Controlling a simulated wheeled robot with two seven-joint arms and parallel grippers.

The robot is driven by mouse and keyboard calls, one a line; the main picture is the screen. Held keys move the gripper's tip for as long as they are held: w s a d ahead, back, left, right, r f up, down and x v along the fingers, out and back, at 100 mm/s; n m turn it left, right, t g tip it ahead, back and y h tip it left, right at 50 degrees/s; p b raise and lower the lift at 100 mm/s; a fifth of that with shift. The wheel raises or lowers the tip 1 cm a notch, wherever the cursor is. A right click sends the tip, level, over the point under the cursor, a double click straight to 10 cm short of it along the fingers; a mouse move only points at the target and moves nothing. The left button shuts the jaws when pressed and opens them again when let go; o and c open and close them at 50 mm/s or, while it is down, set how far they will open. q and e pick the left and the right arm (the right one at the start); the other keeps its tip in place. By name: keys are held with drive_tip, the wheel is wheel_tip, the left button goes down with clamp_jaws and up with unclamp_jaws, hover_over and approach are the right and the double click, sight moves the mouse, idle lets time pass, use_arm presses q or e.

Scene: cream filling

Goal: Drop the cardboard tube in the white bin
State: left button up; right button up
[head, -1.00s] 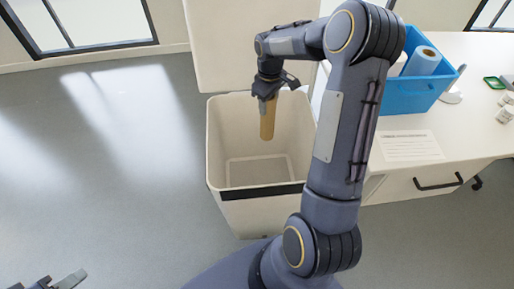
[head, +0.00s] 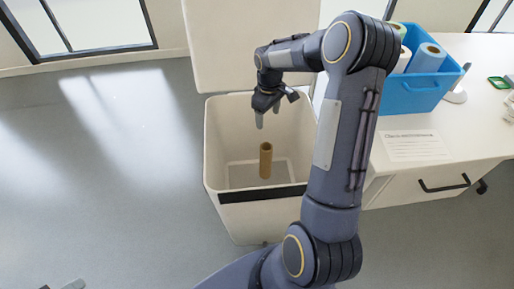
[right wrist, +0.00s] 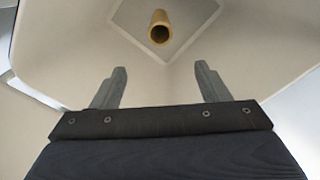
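The brown cardboard tube (head: 266,161) is upright inside the white bin (head: 222,150), below my right gripper and apart from it. In the right wrist view the tube (right wrist: 160,27) shows its round open end beyond the fingertips, above the bin floor. I cannot tell whether it touches the floor. My right gripper (head: 266,118) is over the bin opening. Its two fingers stand wide apart with nothing between them in the right wrist view (right wrist: 162,80). The bin's lid (head: 250,45) is raised at the back. Only a tip of my left gripper (head: 74,285) shows at the bottom left.
A white counter (head: 470,135) stands right of the bin. It carries a blue box (head: 415,95) holding rolls, a paper sheet (head: 415,146) and small items. The drawer handle (head: 444,184) sticks out. The grey floor at left is clear.

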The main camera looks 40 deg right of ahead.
wheel_tip(320, 180, up, 8)
drive_tip(key=shift+p, duration=0.3)
idle(0.3)
idle(0.4)
